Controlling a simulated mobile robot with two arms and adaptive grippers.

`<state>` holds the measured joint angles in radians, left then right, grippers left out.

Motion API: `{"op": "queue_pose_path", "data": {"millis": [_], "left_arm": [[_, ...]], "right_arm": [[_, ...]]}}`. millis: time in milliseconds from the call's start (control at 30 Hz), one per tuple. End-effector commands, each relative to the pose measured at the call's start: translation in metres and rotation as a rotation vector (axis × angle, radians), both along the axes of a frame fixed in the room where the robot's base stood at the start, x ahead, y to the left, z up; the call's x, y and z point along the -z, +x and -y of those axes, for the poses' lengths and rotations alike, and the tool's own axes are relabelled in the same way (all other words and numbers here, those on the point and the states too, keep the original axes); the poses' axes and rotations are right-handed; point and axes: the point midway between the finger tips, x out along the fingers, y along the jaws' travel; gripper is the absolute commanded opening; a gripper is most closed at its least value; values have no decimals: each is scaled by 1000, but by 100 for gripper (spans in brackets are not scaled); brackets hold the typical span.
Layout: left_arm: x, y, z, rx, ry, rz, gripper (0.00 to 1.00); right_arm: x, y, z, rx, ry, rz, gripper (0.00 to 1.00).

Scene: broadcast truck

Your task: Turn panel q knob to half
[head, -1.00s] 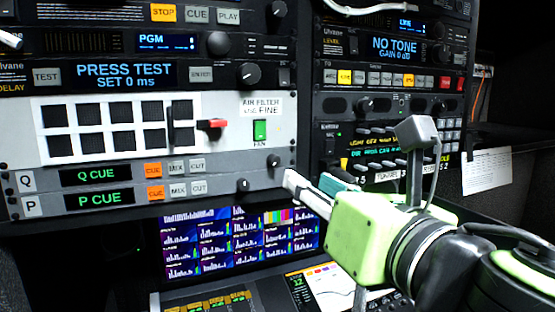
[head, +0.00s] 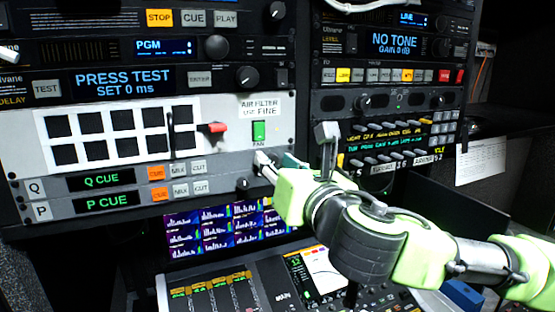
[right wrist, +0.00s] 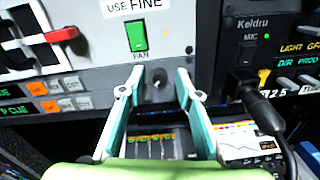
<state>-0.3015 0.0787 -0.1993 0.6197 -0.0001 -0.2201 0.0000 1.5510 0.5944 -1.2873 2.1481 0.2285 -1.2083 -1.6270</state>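The Q panel row has a "Q" label (head: 35,188) and a green-lettered Q CUE display (head: 100,179) in the head view. Its small dark knob (right wrist: 158,79) shows in the right wrist view, below the green FAN switch. My right gripper (head: 274,160) is at the panel's right end and hides this knob in the head view. In the right wrist view the gripper (right wrist: 157,82) is open, with one finger on each side of the knob. Gaps show between the knob and both fingers. The knob's pointer is too small to read. My left gripper is not in view.
The P row's knob (head: 243,184) sits just below and left of the gripper. The green FAN switch (head: 259,131) is above, and a red-handled lever (head: 215,128) is to the left. A black cable plug (right wrist: 245,88) is right of the fingers. Monitors (head: 225,228) lie below.

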Motion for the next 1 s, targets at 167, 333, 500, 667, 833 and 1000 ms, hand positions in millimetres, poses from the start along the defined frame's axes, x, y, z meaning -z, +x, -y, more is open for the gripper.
{"op": "queue_pose_path", "data": {"millis": [167, 333, 500, 667, 833, 1000], "left_arm": [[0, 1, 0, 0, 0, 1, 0], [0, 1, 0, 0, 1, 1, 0], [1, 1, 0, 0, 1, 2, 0], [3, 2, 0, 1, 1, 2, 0], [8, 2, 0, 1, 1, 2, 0], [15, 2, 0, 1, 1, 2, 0]], "right_arm": [[0, 0, 0, 0, 0, 0, 24], [0, 0, 0, 0, 0, 0, 0], [0, 0, 0, 0, 4, -3, 0], [1, 0, 0, 0, 33, -15, 0], [2, 0, 0, -1, 112, -47, 0], [3, 0, 0, 1, 235, -99, 0]]}}
